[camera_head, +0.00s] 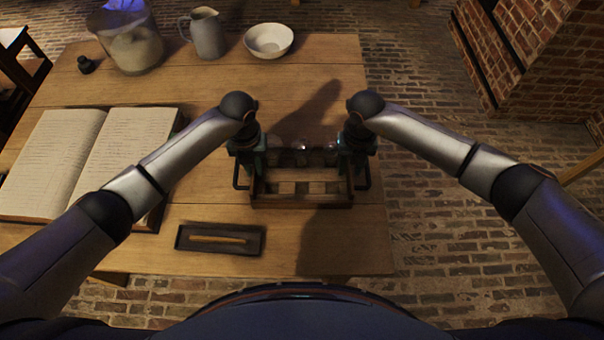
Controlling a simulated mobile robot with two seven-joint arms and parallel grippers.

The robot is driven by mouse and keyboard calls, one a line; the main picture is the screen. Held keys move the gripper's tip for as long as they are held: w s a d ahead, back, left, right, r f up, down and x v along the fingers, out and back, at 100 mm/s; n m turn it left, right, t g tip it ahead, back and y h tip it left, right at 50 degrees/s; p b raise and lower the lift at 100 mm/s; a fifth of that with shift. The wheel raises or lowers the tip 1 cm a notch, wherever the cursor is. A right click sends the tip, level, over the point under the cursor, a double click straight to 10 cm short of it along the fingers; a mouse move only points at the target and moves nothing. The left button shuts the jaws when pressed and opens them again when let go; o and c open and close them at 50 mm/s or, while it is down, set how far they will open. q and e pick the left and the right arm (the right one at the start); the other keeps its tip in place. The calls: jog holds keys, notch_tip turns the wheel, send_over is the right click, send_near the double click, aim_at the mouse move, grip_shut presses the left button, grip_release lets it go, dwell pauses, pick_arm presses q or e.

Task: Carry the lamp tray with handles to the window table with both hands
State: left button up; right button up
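The lamp tray (301,200) is a small dark wooden tray near the right end of the wooden table (190,283), with a dark handle at each short side. Several small glass pieces stand in its back part; they are dim. My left gripper (242,168) points down at the tray's left handle, and my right gripper (361,168) points down at its right handle. The wrists hide the fingertips, so I cannot tell whether they close on the handles. The tray looks level and seems to be on the table, though a small gap would be hard to see. No window table is identifiable.
An open book (72,158) lies on the left, with a shallow dark tray (220,238) holding a stick in front. A glass jar (131,45), a jug (206,33) and a white bowl (269,40) stand at the back. Brick floor (450,230) is open to the right.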

grip_shut()
jog(key=shift+r, duration=0.1)
dwell(1.2)
